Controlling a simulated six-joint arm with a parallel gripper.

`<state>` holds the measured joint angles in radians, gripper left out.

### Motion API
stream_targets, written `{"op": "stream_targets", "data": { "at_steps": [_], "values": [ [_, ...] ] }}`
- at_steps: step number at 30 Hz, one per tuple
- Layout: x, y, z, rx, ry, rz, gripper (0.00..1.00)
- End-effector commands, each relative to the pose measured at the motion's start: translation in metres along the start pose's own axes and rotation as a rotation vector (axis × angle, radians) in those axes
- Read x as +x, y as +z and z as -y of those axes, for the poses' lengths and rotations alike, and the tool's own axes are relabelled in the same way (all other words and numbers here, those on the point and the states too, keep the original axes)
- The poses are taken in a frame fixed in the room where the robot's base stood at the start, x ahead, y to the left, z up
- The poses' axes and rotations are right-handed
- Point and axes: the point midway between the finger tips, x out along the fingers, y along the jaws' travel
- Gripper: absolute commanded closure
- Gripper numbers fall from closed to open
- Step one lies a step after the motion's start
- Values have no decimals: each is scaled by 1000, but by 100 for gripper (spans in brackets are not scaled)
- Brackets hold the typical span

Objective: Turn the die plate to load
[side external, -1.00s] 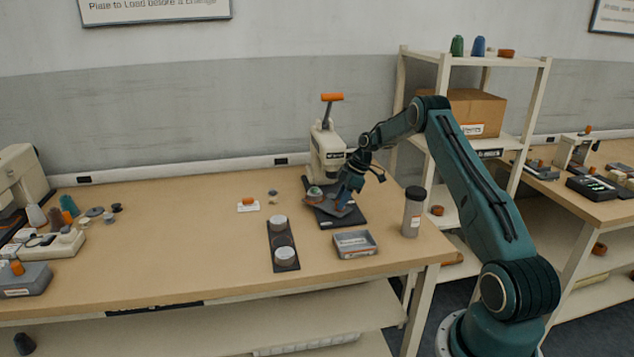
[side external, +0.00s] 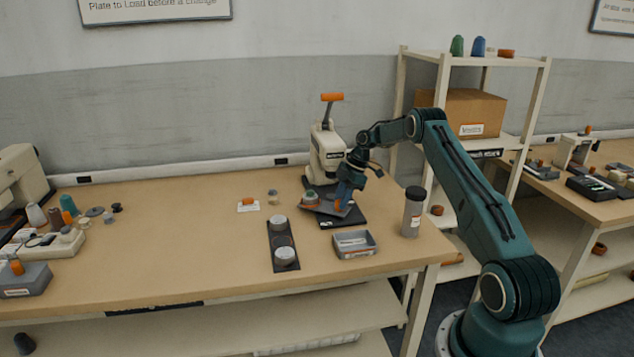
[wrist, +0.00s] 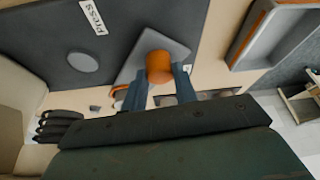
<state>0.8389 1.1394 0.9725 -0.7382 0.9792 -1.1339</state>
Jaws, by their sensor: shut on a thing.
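The die plate (side external: 322,209) is a grey slab on the black base of the hand press (side external: 325,152). It sits turned at an angle, with a small round greenish piece (side external: 311,197) on its left end. In the wrist view the plate (wrist: 146,52) carries an orange knob (wrist: 160,67). My gripper (wrist: 160,78) is shut on that knob, one blue finger on each side. In the side view my gripper (side external: 342,203) points down at the plate's right part and hides some of it. A round grey disc (wrist: 83,62) shows on the black base.
A grey tray (side external: 355,244) and a dark-capped cylinder (side external: 413,212) stand close in front and to the right. A black strip (side external: 284,241) with two round pieces lies in front.

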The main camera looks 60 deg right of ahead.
Motion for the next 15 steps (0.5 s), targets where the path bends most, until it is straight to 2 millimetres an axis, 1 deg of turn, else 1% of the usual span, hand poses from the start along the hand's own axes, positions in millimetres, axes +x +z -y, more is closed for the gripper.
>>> {"op": "stream_targets", "data": {
  "at_steps": [5,6,8,9,15],
  "values": [
    [-1,0,0,1,0,1,100],
    [-1,0,0,1,1,1,70],
    [-1,0,0,1,1,1,58],
    [-1,0,0,1,1,0,50],
    [0,0,0,1,1,0,50]
  ]
}}
